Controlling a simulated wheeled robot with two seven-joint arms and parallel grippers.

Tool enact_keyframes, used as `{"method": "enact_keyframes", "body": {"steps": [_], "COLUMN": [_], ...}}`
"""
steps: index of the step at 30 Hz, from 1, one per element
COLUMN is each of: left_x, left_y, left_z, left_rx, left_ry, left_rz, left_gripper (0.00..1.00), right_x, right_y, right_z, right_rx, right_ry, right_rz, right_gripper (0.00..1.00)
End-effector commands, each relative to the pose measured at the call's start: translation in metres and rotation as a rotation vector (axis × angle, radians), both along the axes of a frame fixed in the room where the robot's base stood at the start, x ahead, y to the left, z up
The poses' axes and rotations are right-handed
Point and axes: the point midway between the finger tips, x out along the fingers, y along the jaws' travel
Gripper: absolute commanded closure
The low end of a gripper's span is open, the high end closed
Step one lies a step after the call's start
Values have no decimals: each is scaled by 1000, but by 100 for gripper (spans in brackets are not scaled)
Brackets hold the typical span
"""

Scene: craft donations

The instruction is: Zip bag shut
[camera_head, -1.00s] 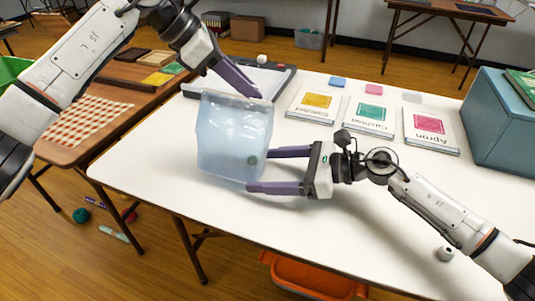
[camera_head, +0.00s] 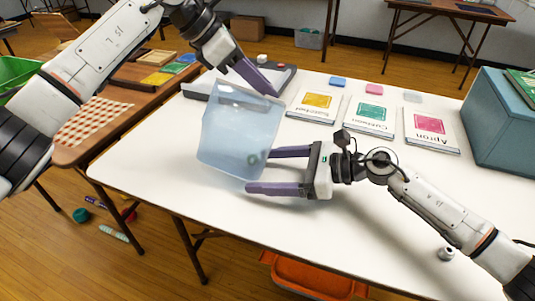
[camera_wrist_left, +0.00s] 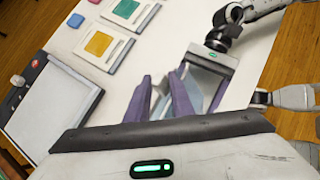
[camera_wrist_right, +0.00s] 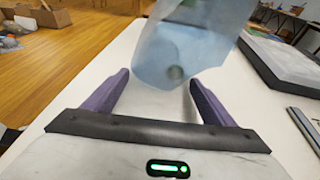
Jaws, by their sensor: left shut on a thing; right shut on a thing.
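The translucent pale-blue bag (camera_head: 240,125) hangs tilted above the white table, its top edge sloping down to the right. A small dark green round item (camera_head: 252,158) shows through its lower part. My left gripper (camera_head: 272,92) is shut on the bag at its top right corner. The bag also shows between the fingers in the right wrist view (camera_wrist_right: 180,55) and partly in the left wrist view (camera_wrist_left: 163,98). I cannot tell how far the zip is closed.
Labelled cards with yellow (camera_head: 316,101), green (camera_head: 369,115) and pink (camera_head: 430,123) squares lie behind the bag. A grey tray-like device (camera_head: 240,88) is at the back left. A teal bin (camera_head: 505,115) stands at right. The table's front middle is clear.

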Motion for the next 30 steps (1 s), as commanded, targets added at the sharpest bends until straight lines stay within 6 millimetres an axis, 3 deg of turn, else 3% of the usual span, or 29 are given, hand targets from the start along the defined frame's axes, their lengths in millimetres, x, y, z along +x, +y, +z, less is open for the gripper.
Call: {"method": "enact_keyframes", "body": {"steps": [17,30], "left_x": [2,6], "left_y": [-6,-21], "left_z": [-1,0], "left_rx": [1,0], "left_ry": [-1,-2], "left_rz": [0,1], "left_gripper": [92,91], "right_x": [0,0], "right_y": [3,3], "right_z": [6,6], "right_rx": [7,7], "right_ry": [-11,-11], "right_rz": [6,6], "right_gripper": [34,34]}}
